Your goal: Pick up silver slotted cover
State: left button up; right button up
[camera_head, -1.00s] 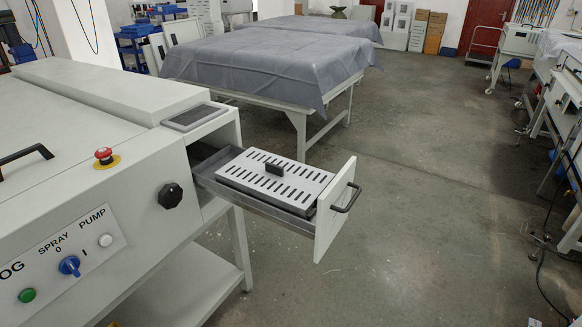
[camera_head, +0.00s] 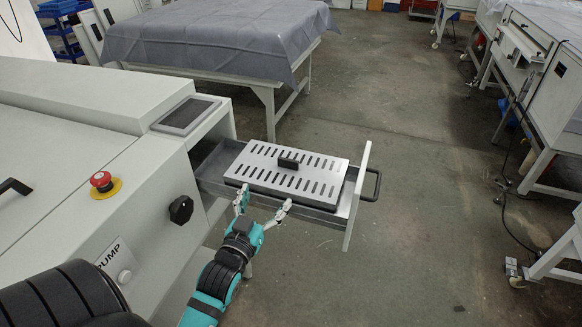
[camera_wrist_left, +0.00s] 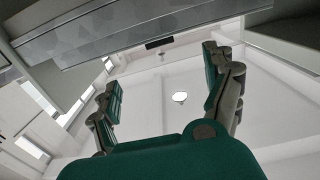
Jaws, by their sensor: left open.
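The silver slotted cover (camera_head: 298,173) lies in the pulled-out drawer (camera_head: 215,172) of the plate processor, with a black block handle (camera_head: 288,159) standing up from its middle. My left gripper (camera_head: 263,205) is open and empty, with its fingertips near the drawer's front-left side, below the cover in the picture. I cannot tell whether it touches the drawer. In the left wrist view, the two teal fingers (camera_wrist_left: 165,92) are spread apart, and a grey drawer surface (camera_wrist_left: 110,30) crosses the top of the view. My right gripper is not in view.
The processor body (camera_head: 150,190) stands on the left, with a red emergency button (camera_head: 102,182) and a black knob (camera_head: 181,210). The drawer front (camera_head: 357,195) has a dark bar handle (camera_head: 374,184). A cloth-covered table (camera_head: 215,38) stands behind.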

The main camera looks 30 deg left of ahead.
pick_arm(q)
jog(key=p, duration=0.1)
send_near(287, 162)
jog(key=x, duration=0.3)
jog(key=shift+a, duration=0.1)
jog(key=shift+w, duration=0.45)
jog(key=p+x, duration=0.1)
jog(key=x, duration=0.3)
jog(key=shift+w+p, duration=0.2)
jog(key=shift+p, duration=0.2)
jog(key=shift+w+f, duration=0.1)
jog(key=shift+w, duration=0.1)
jog(key=c, duration=1.7)
